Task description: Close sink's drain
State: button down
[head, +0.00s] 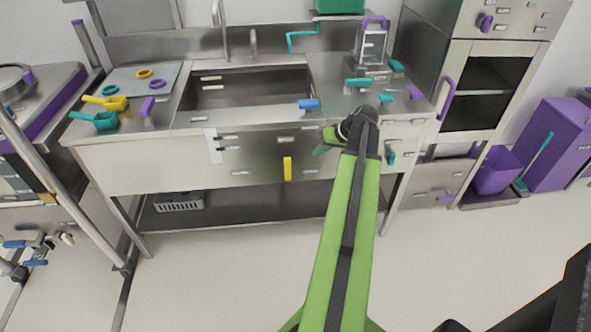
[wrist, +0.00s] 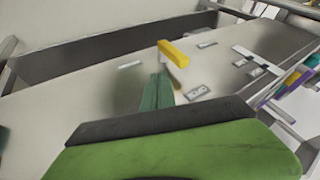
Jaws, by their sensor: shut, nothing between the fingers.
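The steel sink (head: 250,118) is set in the counter, and its basin is open at the top. A yellow handle (head: 287,168) hangs upright on the front panel below the sink. It also shows in the wrist view (wrist: 173,53), tilted, just beyond my fingertips. A blue handle (head: 309,104) sits at the sink's front right edge. My gripper (head: 318,151) is shut and empty in front of the panel, right of the yellow handle in the head view. In the wrist view my gripper (wrist: 160,80) seems close to the handle; I cannot tell whether they touch. The drain opening cannot be made out.
Yellow and teal scoops (head: 106,103) and coloured rings lie on the left counter. A grater (head: 371,45) stands at the right among teal handles. A grey basket (head: 179,201) sits on the lower shelf. The floor (head: 220,285) in front is clear.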

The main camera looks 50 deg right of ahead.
aim_at(287, 167)
jog(key=shift+s+d, duration=0.55)
jog(key=shift+d, duration=0.1)
jog(key=shift+f, duration=0.1)
jog(key=w+a+f+b, duration=0.4)
jog(key=w+f+b, duration=0.3)
jog(key=w+b, duration=0.1)
jog(key=shift+w+a+f, duration=0.15)
jog(key=shift+w+f, duration=0.15)
jog(key=shift+f, duration=0.05)
